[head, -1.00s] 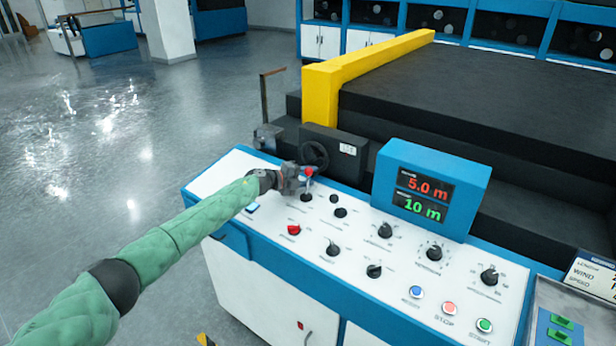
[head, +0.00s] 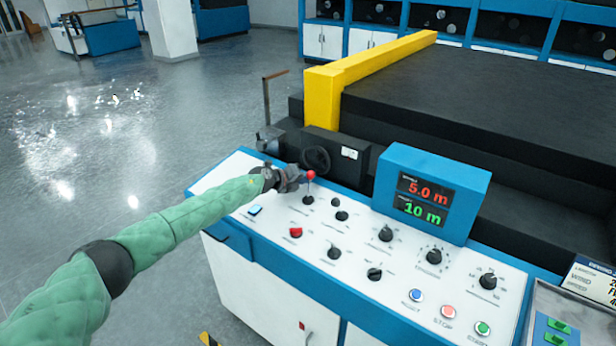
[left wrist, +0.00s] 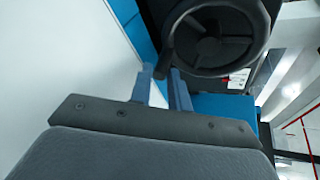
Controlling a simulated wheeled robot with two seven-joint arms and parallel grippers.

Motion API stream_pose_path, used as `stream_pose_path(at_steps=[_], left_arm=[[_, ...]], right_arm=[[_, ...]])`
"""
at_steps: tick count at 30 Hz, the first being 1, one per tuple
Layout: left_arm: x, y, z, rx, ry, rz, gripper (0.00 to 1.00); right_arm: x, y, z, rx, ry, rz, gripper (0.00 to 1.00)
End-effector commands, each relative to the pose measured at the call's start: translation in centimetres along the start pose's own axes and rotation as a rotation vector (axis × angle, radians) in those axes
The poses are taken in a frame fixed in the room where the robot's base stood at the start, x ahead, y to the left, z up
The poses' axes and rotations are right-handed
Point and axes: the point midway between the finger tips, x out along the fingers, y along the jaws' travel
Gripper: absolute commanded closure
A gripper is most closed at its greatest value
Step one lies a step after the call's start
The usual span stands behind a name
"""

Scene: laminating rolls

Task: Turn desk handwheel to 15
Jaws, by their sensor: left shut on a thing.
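The black handwheel (head: 317,158) is on the dark block at the far left part of the desk. In the left wrist view the handwheel (left wrist: 212,42) fills the top, with rim, hub and spokes visible. Its small dark handle (left wrist: 164,66) sticks out at the left of the rim. My left gripper (head: 300,178) is beside the wheel's lower left. In the left wrist view my left gripper (left wrist: 163,80) has its two blue-grey fingers on either side of the handle, shut on it. The white label plate (head: 349,153) right of the wheel is too small to read. My right gripper is not in view.
A lever with a red ball (head: 311,174) stands very close to my left gripper. The white panel carries several black knobs and coloured buttons. The display (head: 430,192) reads 5.0 m in red and 10 m in green. A yellow post (head: 321,95) stands behind the wheel.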

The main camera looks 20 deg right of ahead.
Motion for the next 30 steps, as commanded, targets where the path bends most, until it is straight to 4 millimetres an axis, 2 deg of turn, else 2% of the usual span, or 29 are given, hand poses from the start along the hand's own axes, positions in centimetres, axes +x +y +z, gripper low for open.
stream_pose_path(at_steps=[3,11,12,15,25,30], left_arm=[[-0.1,0.1,0.1,0.025,-0.005,0.011,1.0],[0.0,0.1,0.1,0.028,-0.006,0.012,1.0],[0.0,0.1,0.1,0.027,-0.006,0.012,0.8],[0.0,0.1,0.1,0.027,-0.006,0.012,0.6],[-0.1,0.1,0.1,0.027,-0.006,0.012,0.6],[-1.2,0.2,0.2,0.029,-0.007,0.012,0.6]], right_arm=[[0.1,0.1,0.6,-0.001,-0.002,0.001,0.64],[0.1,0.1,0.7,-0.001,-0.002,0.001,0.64],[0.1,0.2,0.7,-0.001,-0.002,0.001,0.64],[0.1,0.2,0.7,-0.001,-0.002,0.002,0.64],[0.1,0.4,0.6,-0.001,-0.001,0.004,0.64],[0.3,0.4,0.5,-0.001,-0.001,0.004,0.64]])
